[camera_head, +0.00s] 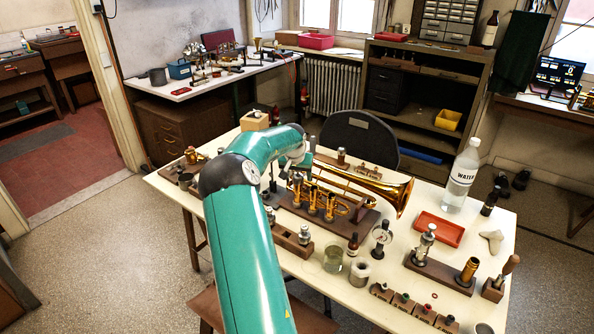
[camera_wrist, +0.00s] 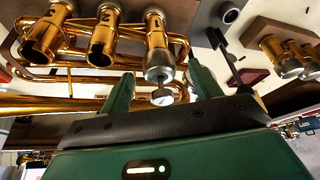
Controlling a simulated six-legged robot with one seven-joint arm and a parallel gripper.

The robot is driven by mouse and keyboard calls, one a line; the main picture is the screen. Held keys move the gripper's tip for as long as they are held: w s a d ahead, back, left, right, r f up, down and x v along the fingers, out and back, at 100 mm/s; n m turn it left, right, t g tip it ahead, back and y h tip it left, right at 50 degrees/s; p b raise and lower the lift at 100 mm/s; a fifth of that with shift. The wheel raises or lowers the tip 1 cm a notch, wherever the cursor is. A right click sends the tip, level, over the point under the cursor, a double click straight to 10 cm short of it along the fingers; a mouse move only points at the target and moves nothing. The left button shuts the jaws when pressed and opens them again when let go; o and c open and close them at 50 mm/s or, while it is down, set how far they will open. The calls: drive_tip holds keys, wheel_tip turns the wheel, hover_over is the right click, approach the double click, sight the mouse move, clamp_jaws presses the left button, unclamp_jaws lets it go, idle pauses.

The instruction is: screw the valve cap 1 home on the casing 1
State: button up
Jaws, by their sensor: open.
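The brass horn (camera_head: 385,190) lies on a wooden stand on the white bench. In the wrist view, casing 1 (camera_wrist: 155,38) is the rightmost of three brass casings marked with numbers. The silver valve cap 1 (camera_wrist: 158,70) sits at the casing's end, with a stem and round button (camera_wrist: 162,97) sticking out towards me. Whether its thread is seated I cannot tell. My gripper (camera_wrist: 160,78) is open, with one green finger on each side of the cap and a visible gap to both. In the head view my arm hides most of the gripper.
Casings 2 (camera_wrist: 103,42) and 3 (camera_wrist: 48,35) stand close on the left. A dark upright rod (camera_wrist: 222,50) is near my right finger. On the bench are a water bottle (camera_head: 461,176), a red tray (camera_head: 438,229) and a dial gauge (camera_head: 381,236).

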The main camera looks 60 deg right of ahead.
drive_tip(key=c, duration=1.2)
drive_tip(key=shift+o, duration=0.2)
drive_tip(key=m+g, duration=0.1)
drive_tip(key=m, duration=0.1)
drive_tip(key=m+g, duration=0.1)
drive_tip(key=m, duration=0.2)
drive_tip(key=shift+w, duration=0.15)
drive_tip(key=shift+m, duration=0.6)
drive_tip(key=o, duration=1.1)
drive_tip(key=shift+o, duration=0.2)
drive_tip(key=v, duration=1.3)
drive_tip(key=shift+w+r, duration=0.3)
drive_tip(key=shift+r, duration=0.05)
drive_tip(key=shift+a, duration=0.2)
